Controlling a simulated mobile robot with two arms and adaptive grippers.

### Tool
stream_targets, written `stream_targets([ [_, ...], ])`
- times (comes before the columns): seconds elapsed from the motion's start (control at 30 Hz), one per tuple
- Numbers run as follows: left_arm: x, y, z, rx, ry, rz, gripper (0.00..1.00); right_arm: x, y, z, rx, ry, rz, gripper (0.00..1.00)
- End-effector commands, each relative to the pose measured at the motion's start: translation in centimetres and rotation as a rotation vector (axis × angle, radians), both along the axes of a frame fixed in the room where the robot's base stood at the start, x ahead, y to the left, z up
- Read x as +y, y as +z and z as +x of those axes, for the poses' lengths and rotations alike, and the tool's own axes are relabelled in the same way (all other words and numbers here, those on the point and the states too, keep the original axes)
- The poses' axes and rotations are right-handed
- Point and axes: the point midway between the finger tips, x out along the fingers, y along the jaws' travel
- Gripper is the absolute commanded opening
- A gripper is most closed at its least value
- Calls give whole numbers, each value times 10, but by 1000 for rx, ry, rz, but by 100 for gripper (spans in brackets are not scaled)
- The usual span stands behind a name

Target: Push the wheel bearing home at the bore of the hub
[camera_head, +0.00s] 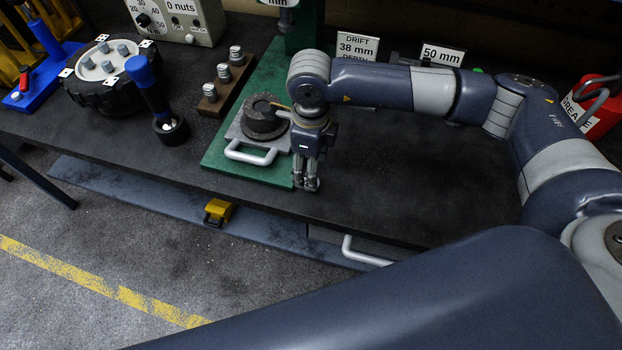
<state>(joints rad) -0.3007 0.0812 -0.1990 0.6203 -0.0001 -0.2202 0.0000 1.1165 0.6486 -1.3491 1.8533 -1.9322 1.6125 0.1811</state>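A dark, round hub (264,115) sits on a grey plate with a pale handle (250,155), on the green press base (222,160). I cannot pick out the wheel bearing from the hub at this size. My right gripper (309,185) points down just right of the hub, over the base's right front edge and apart from the hub. Its fingers look close together, but their gap is unclear. It holds nothing that I can see. My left gripper is not in view.
Left of the press are a wooden block (211,105) with several nuts, a blue-handled tool (148,88) in a black cup and a wheel part (128,92) with studs. A red container (603,120) stands far right. The bench (420,180) right of my gripper is clear.

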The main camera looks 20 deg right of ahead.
Motion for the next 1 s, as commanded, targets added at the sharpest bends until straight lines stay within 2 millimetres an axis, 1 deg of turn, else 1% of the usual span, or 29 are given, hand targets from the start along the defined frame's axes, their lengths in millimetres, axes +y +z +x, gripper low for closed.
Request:
stream_targets([
  [0.17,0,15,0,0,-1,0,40,0,-13,-2,4,-1,1,56],
  [0.27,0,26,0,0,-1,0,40,-1,-27,-2,4,-1,-1,56],
  [0.4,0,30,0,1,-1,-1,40,-1,-46,-1,1,-1,2,56],
  [0.5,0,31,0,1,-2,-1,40,-1,-53,0,0,0,1,56],
  [0.7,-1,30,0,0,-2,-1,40,-1,-54,0,0,0,2,56],
  [0.73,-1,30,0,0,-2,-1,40,-1,-54,0,0,0,2,51],
  [0.77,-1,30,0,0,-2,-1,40,-1,-54,0,-1,0,3,45],
  [0.8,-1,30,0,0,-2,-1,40,-1,-54,0,0,0,2,36],
  [0.87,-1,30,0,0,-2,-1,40,-1,-54,0,0,0,2,22],
  [0.9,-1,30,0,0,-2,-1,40,-1,-53,0,0,0,2,13],
  [0.93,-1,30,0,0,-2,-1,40,-1,-53,0,0,0,2,6],
  [1.0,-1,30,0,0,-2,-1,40,-1,-53,0,0,0,2,6],
])
